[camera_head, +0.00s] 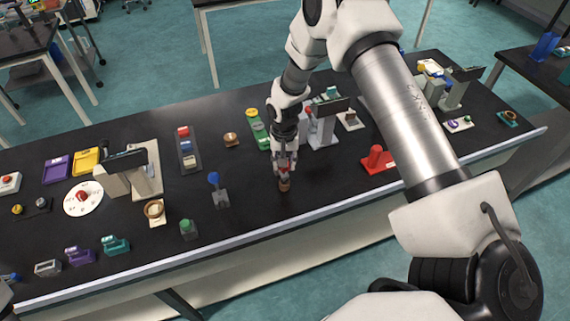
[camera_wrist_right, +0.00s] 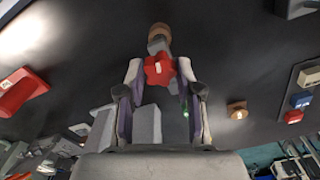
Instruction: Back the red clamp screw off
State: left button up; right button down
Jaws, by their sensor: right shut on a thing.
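The red clamp screw (camera_wrist_right: 159,70) is a lobed red knob with a pale mark on its face. It sits on a grey stem with a brown, round end (camera_wrist_right: 159,31) beyond it. My right gripper (camera_wrist_right: 160,76) is shut on the red knob, one finger on each side. In the head view my right gripper (camera_head: 284,166) points down at the front middle of the bench, with the brown end (camera_head: 284,185) below its fingertips. The fingers hide most of the knob there.
On the black bench (camera_head: 330,205), a blue-knobbed grey fixture (camera_head: 219,190) and a green-topped block (camera_head: 188,229) stand left of the gripper. A red stand (camera_head: 376,160) is to its right. A grey instrument (camera_head: 322,130) stands close behind. Bare bench lies just around the gripper.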

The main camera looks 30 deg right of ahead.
jog(key=n, duration=0.2)
jog(key=shift+f+n+b, duration=0.15)
jog(key=shift+n+b, duration=0.15)
jog(key=shift+s+n, duration=0.1)
jog(key=shift+n, duration=0.9)
jog(key=c, duration=0.9)
grip_release()
